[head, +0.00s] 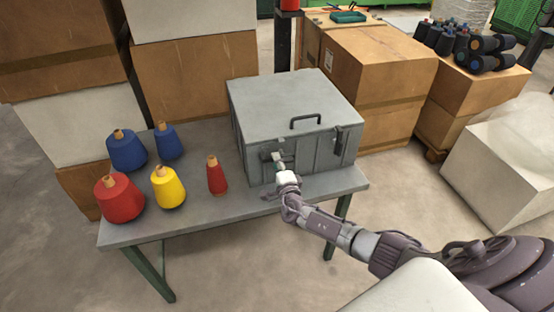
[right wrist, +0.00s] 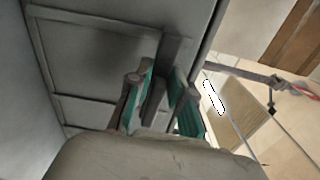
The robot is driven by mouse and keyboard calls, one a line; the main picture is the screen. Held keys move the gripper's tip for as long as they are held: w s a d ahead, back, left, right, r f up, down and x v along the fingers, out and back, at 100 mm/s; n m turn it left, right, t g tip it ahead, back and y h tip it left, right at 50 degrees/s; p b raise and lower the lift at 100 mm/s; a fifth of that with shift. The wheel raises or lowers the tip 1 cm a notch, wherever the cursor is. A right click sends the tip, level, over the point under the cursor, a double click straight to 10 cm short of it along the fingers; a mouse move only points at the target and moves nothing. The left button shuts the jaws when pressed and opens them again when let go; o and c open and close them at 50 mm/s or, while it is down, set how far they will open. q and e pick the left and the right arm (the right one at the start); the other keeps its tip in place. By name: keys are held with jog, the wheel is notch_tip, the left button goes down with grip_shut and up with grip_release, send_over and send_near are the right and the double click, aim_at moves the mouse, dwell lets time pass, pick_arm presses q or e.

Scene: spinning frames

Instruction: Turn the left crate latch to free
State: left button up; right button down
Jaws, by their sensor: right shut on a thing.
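A grey crate (head: 290,100) with a closed lid and a dark handle on top stands at the right end of the table. Its left latch (head: 266,156) is on the front face, partly hidden by my right gripper (head: 280,163). A second, dark latch (head: 339,136) sits further right on the front. In the right wrist view, the teal-padded fingers of my right gripper (right wrist: 160,100) are closed around the dark latch bar (right wrist: 155,98) at the crate's grey wall (right wrist: 95,75). How far the latch is turned is hard to tell. My left gripper is not in view.
The grey table (head: 215,222) also holds blue, red and yellow yarn cones left of the crate, the small red cone (head: 216,176) nearest. Cardboard boxes (head: 378,80) stand behind and right. Floor in front is clear.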

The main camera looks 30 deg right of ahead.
jog(key=shift+f+n, duration=0.15)
jog(key=shift+n, duration=0.35)
jog(key=c, duration=1.2)
grip_release()
jog(key=shift+o, duration=0.2)
jog(key=v, duration=1.2)
